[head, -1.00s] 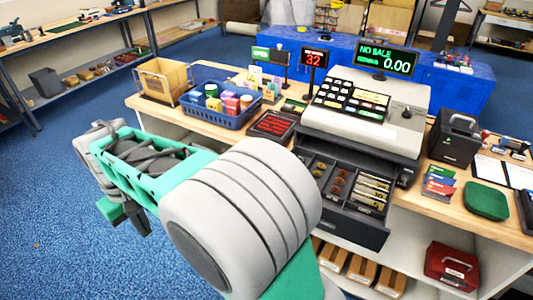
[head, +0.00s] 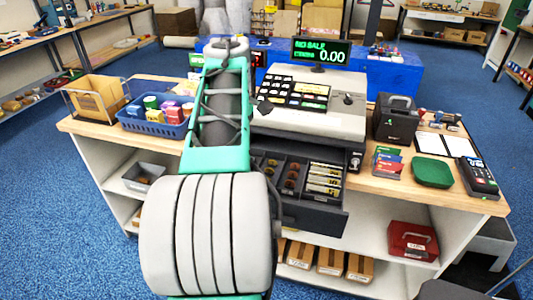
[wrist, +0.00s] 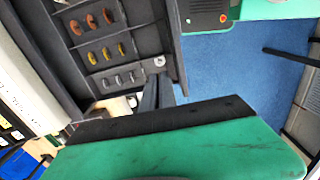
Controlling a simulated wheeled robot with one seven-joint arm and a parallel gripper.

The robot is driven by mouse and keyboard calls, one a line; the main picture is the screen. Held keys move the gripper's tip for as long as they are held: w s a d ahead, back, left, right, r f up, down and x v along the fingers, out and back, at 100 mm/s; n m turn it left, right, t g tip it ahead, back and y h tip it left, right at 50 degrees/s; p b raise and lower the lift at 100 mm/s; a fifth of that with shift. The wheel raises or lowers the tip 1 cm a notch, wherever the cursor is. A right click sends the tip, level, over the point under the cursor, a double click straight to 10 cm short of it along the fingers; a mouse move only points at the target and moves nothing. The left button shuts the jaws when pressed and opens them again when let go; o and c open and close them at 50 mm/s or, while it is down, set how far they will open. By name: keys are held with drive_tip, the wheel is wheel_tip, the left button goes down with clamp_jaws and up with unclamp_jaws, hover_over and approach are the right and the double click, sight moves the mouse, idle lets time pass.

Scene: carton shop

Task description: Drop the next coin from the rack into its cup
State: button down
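The open cash drawer (head: 318,212) of the register holds coins and banknotes. In the wrist view, the drawer (wrist: 63,43) fills the upper left, with rows of copper coins (wrist: 91,21), gold coins (wrist: 91,57) and grey coins (wrist: 119,79) standing in slots. My gripper (wrist: 158,76) shows as two dark fingers side by side at the drawer's corner in that picture. My arm hides the gripper in the head view. I cannot make out a separate coin rack or cup.
The register (head: 303,112) stands behind the drawer on the wooden counter (head: 400,192). A blue basket (head: 155,127) of goods is to the left. Blue floor surrounds the counter.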

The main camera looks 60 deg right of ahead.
drive_tip(key=s+d+r, duration=0.1)
drive_tip(key=s+d, duration=0.2)
drive_tip(key=s, duration=0.4)
drive_tip(key=f+b, duration=0.1)
drive_tip(key=b, duration=0.1)
drive_tip(key=f+b, duration=0.4)
drive_tip(key=shift+w+a+f+b, duration=0.15)
drive_tip(key=shift+w+f+b, duration=0.05)
drive_tip(key=shift+w+b, duration=0.1)
drive_tip(key=c, duration=2.1)
unclamp_jaws()
drive_tip(key=o, duration=0.5)
wheel_tip(320, 180, up, 8)
drive_tip(key=p, duration=0.7)
drive_tip(key=shift+f, duration=0.15)
